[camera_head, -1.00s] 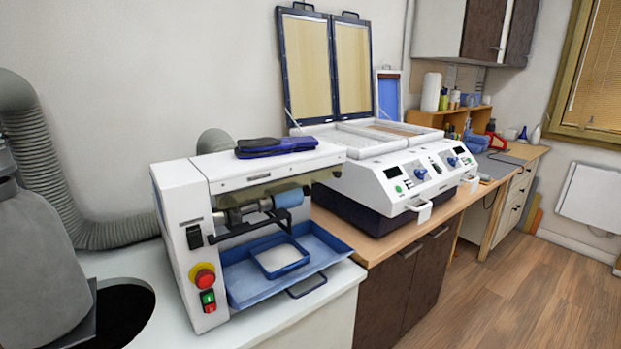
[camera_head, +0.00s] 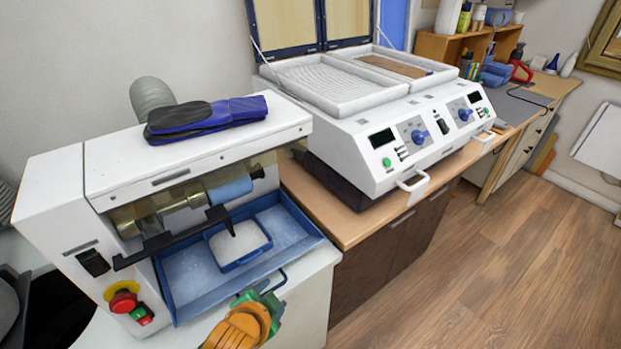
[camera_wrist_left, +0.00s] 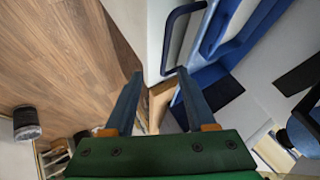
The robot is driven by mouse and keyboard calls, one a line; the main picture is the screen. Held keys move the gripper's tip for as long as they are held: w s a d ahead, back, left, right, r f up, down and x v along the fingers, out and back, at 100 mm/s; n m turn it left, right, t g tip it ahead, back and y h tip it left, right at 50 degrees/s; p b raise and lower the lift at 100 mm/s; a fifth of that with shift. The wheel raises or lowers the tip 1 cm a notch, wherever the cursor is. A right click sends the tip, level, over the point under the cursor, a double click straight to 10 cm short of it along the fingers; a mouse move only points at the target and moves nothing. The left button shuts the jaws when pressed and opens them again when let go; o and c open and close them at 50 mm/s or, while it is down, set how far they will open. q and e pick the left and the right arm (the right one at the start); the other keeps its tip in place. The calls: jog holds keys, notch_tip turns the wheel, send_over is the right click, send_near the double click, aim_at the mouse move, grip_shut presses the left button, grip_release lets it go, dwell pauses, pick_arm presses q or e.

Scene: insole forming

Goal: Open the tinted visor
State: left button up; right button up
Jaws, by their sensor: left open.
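The tinted visor (camera_head: 160,204) is a brownish see-through cover on the front of the white grinding machine (camera_head: 190,162). It lies in front of the roller (camera_head: 229,188), and a black bar (camera_head: 172,238) runs along its lower edge. The visor looks down, over the back of the blue tray (camera_head: 192,280). My left gripper (camera_head: 270,291) is low in front of the tray, below and apart from the visor. In the left wrist view its two dark fingers (camera_wrist_left: 160,82) are spread with nothing between them. A dark loop handle (camera_wrist_left: 183,12) shows just beyond the fingertips. My right gripper is out of view.
A dark blue insole pair (camera_head: 205,118) lies on top of the machine. A red stop button (camera_head: 123,300) is on its left front. A white forming press (camera_head: 400,140) with its lid raised stands to the right. Open floor (camera_head: 480,270) lies at the right.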

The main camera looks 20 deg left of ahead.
pick_arm(q)
jog(key=w+r+m+t, duration=0.35)
jog(key=w+r, duration=0.25)
jog(key=r, duration=0.3)
jog(key=m+t+y, duration=0.1)
jog(key=m+t, duration=0.5)
send_near(298, 156)
jog(key=w, duration=0.3)
jog(key=w+p, duration=0.1)
jog(key=w, duration=0.1)
jog(key=w+p, duration=0.1)
jog(key=w, duration=0.1)
jog(key=shift+w+a+r, duration=0.15)
jog(key=shift+a, duration=0.25)
jog(key=shift+w+a, duration=0.1)
jog(key=shift+w, duration=0.35)
grip_shut()
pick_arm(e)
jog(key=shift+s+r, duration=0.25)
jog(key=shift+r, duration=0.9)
